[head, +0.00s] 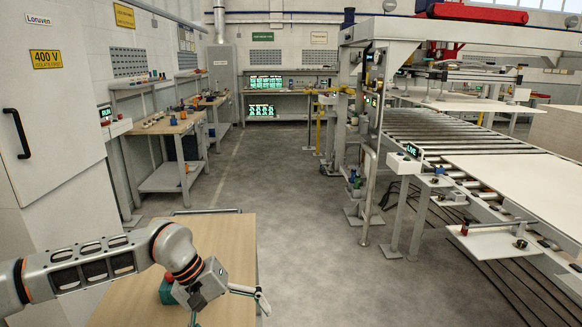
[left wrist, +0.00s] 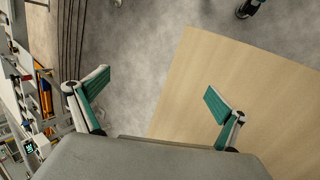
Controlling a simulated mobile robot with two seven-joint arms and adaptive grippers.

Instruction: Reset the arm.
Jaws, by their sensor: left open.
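My left arm (head: 100,270) reaches in from the left over a wooden table in the head view. Its gripper (head: 229,308) is over the right part of the tabletop. In the left wrist view the gripper (left wrist: 156,84) has its two green-padded fingers spread wide, with nothing between them. Grey floor and the corner of the table show beyond the fingers. My right arm and gripper are not in view.
The wooden table (head: 225,235) is directly below my arm. A teal object (head: 166,291) on it is partly hidden by my wrist. A grey cabinet (head: 45,110) stands left. A roller conveyor (head: 440,130) stands right. The aisle floor (head: 290,190) is clear.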

